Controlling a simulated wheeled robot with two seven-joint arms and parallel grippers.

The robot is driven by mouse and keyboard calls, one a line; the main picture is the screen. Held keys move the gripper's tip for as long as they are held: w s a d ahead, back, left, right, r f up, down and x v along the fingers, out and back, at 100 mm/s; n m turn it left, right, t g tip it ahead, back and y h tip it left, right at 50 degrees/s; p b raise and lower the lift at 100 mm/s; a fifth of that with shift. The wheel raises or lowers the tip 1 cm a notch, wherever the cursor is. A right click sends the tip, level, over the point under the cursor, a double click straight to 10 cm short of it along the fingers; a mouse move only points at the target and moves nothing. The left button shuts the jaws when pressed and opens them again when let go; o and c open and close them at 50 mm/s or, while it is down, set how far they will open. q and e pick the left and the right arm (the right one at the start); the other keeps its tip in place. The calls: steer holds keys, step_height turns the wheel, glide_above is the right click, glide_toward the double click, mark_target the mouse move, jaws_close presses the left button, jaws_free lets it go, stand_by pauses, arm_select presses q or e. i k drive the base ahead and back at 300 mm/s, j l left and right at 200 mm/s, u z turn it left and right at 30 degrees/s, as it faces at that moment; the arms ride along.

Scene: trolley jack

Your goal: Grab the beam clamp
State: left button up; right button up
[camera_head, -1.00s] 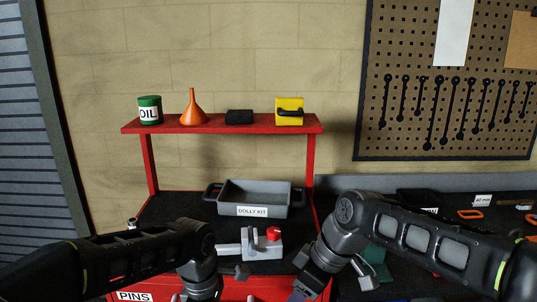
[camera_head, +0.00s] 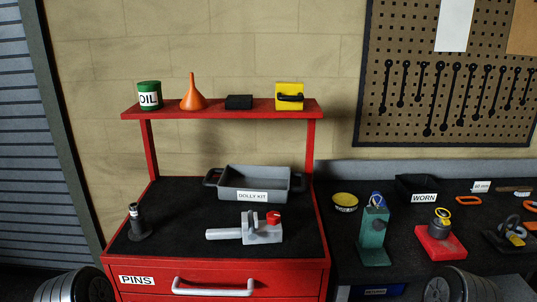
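No object in view is labelled as the beam clamp. The most clamp-like one is a grey metal device (camera_head: 262,232) with upright jaws, a red knob and a bar pointing left. It lies on the black top of the red cabinet (camera_head: 222,280), in front of the grey bin marked DOLLY KIT (camera_head: 253,182). Nothing touches or covers it. Both my grippers are out of view. Only rounded silver parts, which look like my arms, show at the bottom left and bottom right edges.
A small dark jack-like post (camera_head: 137,224) stands at the cabinet's left. The red shelf (camera_head: 215,108) above holds an oil can, funnel, black box and yellow case. The right bench holds a green device (camera_head: 373,236), a red-based device (camera_head: 440,238) and a WORN tray (camera_head: 422,190).

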mark_target(266, 233)
steer(key=i+l, duration=0.1)
steer(key=l, duration=0.3)
steer(key=i+l, duration=0.1)
steer(key=l, duration=0.25)
steer(key=i+l, duration=0.15)
steer(key=l, duration=0.25)
steer(key=i+l, duration=0.1)
steer(key=l, duration=0.3)
